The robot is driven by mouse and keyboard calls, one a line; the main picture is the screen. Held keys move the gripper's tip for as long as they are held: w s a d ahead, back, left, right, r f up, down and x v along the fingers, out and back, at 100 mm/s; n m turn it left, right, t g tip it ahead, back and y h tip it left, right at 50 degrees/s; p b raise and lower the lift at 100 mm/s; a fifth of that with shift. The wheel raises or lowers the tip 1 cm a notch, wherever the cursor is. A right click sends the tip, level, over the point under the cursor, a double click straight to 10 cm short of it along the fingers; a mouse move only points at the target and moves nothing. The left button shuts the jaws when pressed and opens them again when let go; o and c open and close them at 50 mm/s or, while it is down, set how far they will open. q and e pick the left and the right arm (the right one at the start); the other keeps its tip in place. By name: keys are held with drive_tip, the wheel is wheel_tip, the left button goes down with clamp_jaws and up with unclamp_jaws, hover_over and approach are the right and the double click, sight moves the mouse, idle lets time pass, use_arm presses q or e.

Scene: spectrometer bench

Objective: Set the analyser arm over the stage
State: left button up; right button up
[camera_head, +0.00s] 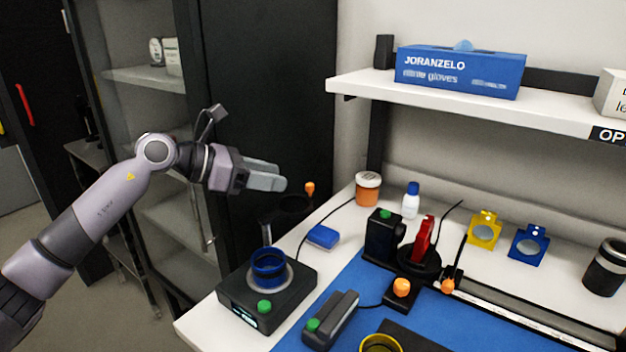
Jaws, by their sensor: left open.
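A dark instrument base (250,308) with a green button stands at the left front of the bench. On its top is a stage (290,275) carrying a blue ring (268,266). A dark arm (293,204), which looks like the analyser arm, extends from a post (267,232) behind the stage. It points back and right, off to the side of the stage, with an orange knob (310,188) at its end. My left gripper (282,182) is open and empty, just left of the orange knob and apart from it. My right gripper is out of view.
A blue block (322,237), an orange-brown jar (367,188) and a white bottle (411,200) stand right of the arm. A blue mat (345,290) holds other instruments with orange and green knobs. A shelf (470,103) hangs above. A dark cabinet (265,100) stands behind.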

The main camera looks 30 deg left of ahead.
sight(308, 184)
use_arm(q)
drive_tip(key=p+x, duration=0.1)
drive_tip(key=x, duration=0.4)
drive_tip(key=shift+w+d+f+p, duration=0.1)
drive_tip(key=shift+w+d+p, duration=0.2)
drive_tip(key=shift+p, duration=0.1)
drive_tip(key=shift+w+d+f, duration=0.25)
drive_tip(key=shift+w, duration=0.1)
clamp_jaws()
